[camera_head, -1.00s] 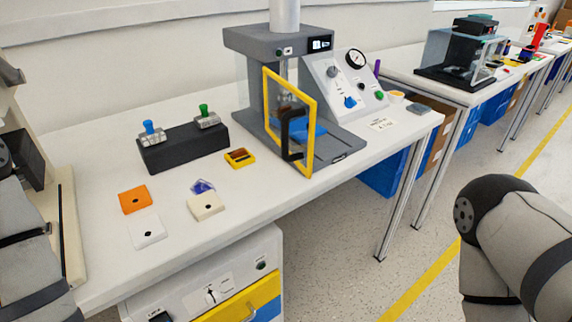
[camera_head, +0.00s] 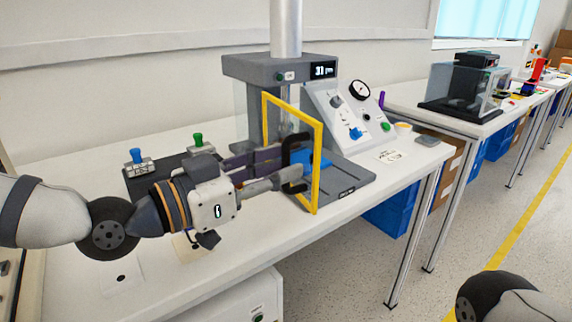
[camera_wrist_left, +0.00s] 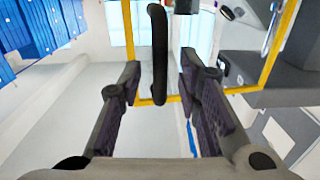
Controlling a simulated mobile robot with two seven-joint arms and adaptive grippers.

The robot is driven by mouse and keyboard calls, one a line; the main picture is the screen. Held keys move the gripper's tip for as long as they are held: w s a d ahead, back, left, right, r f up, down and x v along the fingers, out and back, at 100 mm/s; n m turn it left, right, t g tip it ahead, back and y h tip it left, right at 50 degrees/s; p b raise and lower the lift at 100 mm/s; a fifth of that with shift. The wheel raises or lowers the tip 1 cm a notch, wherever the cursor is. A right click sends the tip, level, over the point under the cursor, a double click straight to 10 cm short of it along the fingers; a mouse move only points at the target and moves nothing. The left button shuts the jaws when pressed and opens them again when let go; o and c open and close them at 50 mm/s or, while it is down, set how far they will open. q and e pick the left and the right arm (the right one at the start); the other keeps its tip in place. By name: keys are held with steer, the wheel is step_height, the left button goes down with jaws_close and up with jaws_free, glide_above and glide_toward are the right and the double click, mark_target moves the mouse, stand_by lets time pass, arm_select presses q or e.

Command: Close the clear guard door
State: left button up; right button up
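The clear guard door has a yellow frame (camera_head: 319,165) and stands swung out from the front of the grey press (camera_head: 280,68). Its black handle (camera_head: 287,150) is on the door's outer side. My left gripper (camera_head: 288,167) is at the handle, its fingers pointing right towards the door. In the left wrist view the gripper (camera_wrist_left: 160,66) is open, with the black handle (camera_wrist_left: 158,40) between its two fingers and a gap on each side. The yellow frame (camera_wrist_left: 127,25) lies just beyond the fingertips. My right gripper is out of view; only part of the right arm shows at lower right.
The control panel (camera_head: 338,118) with a gauge and knobs stands right of the press. A dark block (camera_head: 140,184) with blue and green toggles sits behind my left arm. A white tile (camera_head: 122,278) lies near the table's front left.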

arm_select(q)
steer(key=shift+x, duration=1)
jaws_close()
